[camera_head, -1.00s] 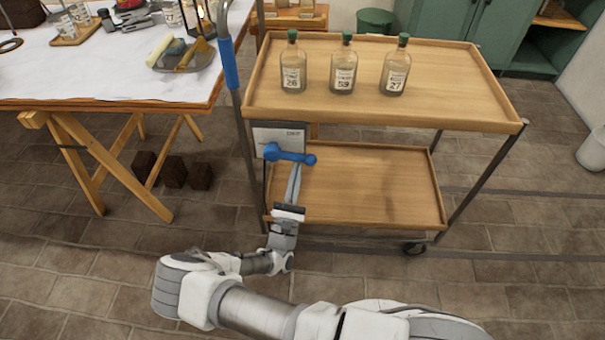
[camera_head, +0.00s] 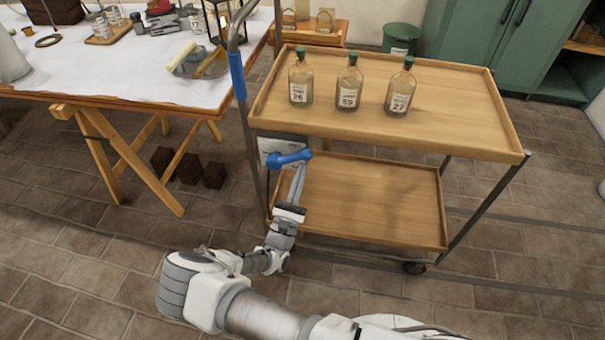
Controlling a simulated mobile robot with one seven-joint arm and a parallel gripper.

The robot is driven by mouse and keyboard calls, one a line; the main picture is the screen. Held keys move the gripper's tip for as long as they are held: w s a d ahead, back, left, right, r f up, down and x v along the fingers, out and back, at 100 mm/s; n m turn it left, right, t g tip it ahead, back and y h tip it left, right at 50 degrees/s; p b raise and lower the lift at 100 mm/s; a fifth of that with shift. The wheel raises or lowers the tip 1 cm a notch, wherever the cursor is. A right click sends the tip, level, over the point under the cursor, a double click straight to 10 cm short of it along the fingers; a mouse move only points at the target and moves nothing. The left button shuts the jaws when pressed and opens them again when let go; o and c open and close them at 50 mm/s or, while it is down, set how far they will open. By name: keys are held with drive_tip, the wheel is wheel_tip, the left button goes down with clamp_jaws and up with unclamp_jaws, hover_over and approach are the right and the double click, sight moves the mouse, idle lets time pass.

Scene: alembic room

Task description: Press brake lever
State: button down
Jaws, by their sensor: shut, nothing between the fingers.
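The blue brake lever (camera_head: 288,158) is mounted on a pale plate (camera_head: 268,146) at the left end of the wooden trolley (camera_head: 440,118). The lever lies nearly level, its knob end on the right and tilted slightly up. My gripper (camera_head: 299,170) is shut and empty. Its fingertips point up and sit just under the lever's right end. I cannot tell whether they touch it.
The lower shelf (camera_head: 375,200) is bare. A cloth-covered trestle table (camera_head: 130,65) is at the left, with dark blocks (camera_head: 190,170) under it. Tiled floor is clear in front.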

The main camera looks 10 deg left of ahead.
drive_tip(key=shift+r, duration=0.25)
idle(0.4)
drive_tip(key=shift+f, duration=0.15)
